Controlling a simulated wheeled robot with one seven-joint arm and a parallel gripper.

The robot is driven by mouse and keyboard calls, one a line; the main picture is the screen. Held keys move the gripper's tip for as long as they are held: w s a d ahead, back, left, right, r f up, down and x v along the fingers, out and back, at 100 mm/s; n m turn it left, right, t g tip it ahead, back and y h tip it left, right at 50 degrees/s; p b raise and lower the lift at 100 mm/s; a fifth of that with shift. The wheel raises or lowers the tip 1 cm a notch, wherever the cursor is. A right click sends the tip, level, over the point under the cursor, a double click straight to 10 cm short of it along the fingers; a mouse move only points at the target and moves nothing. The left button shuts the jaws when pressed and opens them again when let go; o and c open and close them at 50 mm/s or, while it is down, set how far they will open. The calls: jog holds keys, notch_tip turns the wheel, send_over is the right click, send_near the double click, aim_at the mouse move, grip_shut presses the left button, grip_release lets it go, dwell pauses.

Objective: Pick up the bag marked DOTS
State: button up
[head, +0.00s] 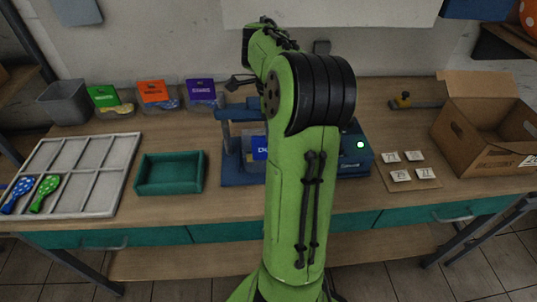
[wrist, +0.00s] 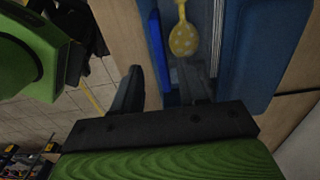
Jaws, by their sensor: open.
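A bag with a blue label (head: 260,147) sits in the blue machine, partly behind my arm; only the start of its lettering shows, and I cannot read it surely. In the wrist view a blue label (wrist: 157,45) and a yellow balloon shape with white dots (wrist: 183,38) lie in the blue machine's (wrist: 262,50) gap. My gripper (wrist: 160,67) is open and empty, its fingertips near these, the right finger just below the balloon shape. In the head view my arm hides the gripper. Bags with green (head: 103,95), orange (head: 152,91) and purple (head: 200,90) labels stand at the back left.
A grey bin (head: 64,102), a white divided tray (head: 107,178) with two printed balloons, and an empty green tray (head: 168,187) are left. The machine (head: 232,165) shows a green light. Small cards (head: 401,175) and an open cardboard box (head: 482,140) are right.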

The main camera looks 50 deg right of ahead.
notch_tip(320, 180, down, 5)
jog(key=shift+w+d+b, duration=0.1)
jog(key=shift+w+b, duration=0.05)
jog(key=shift+b, duration=0.55)
jog(key=shift+r, duration=0.1)
grip_shut()
